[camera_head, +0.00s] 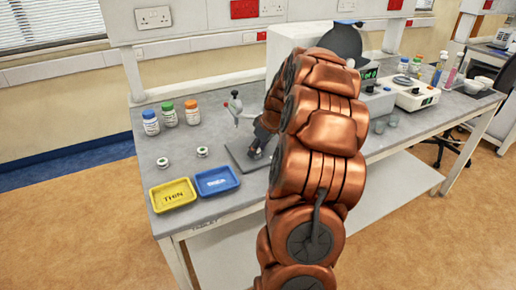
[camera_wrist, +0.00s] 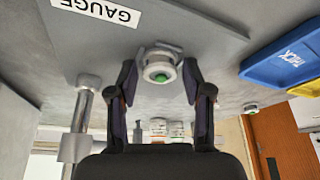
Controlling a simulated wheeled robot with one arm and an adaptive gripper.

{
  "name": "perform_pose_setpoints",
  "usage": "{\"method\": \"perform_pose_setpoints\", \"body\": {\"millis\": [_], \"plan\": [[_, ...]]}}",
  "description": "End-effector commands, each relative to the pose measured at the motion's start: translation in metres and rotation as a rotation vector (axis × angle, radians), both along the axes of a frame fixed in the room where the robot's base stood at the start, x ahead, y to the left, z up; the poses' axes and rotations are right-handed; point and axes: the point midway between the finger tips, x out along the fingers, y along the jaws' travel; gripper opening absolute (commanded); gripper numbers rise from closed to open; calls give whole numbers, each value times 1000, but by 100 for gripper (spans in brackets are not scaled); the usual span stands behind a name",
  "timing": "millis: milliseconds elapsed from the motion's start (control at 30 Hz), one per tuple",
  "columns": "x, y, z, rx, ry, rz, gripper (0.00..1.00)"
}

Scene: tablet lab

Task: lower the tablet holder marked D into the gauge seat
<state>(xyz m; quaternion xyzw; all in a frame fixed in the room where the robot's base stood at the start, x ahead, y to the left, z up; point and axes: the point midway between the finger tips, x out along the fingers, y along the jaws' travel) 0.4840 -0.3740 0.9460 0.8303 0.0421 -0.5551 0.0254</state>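The bracket looks like the gauge seat (camera_wrist: 160,49). My gripper (camera_wrist: 158,72) looks open, with a narrow gap on each side of the holder. The grey plate marked GAUGE (camera_wrist: 185,22) lies around it. In the head view my gripper (camera_head: 262,140) is low over the gauge plate (camera_head: 238,155); my arm hides the holder there.
Two other holders (camera_head: 162,163) (camera_head: 202,152) stand on the bench. Yellow THIN (camera_head: 173,205) and blue THICK (camera_head: 230,190) trays lie at the front. The gauge's metal post (camera_wrist: 82,110) rises beside my fingers. Three bottles (camera_head: 170,118) stand behind; lab instruments (camera_head: 415,97) are at right.

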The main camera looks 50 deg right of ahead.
Motion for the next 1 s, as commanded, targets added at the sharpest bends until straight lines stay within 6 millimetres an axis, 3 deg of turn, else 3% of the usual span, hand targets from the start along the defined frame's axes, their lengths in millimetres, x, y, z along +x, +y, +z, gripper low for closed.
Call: {"method": "perform_pose_setpoints", "body": {"millis": [100, 533, 1000], "plan": [[0, 0, 0, 0, 0, 0, 65], [-3, -1, 9, -2, -2, -1, 65], [-34, -5, 85, -2, -4, -2, 65]]}}
